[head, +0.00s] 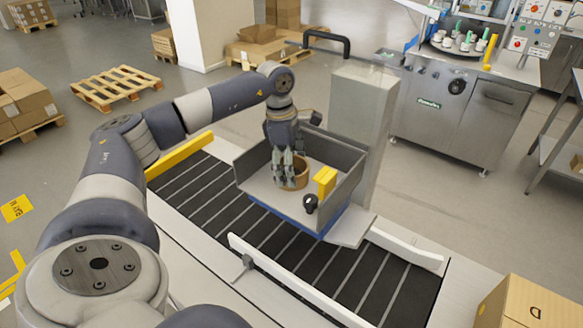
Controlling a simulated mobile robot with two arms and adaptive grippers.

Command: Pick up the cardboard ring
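The cardboard ring (299,178) is a short brown ring in the grey open-topped tray (258,190) on the conveyor. My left gripper (287,181) comes down from above onto the ring's left side. Its fingers overlap the ring's near left wall in the picture and hide part of it. I cannot tell whether the fingers are closed on the wall or only beside it. My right gripper is not in view.
A grey column (362,125) stands behind, and a white guide rail (300,285) runs in front. A cardboard box (530,305) is at lower right.

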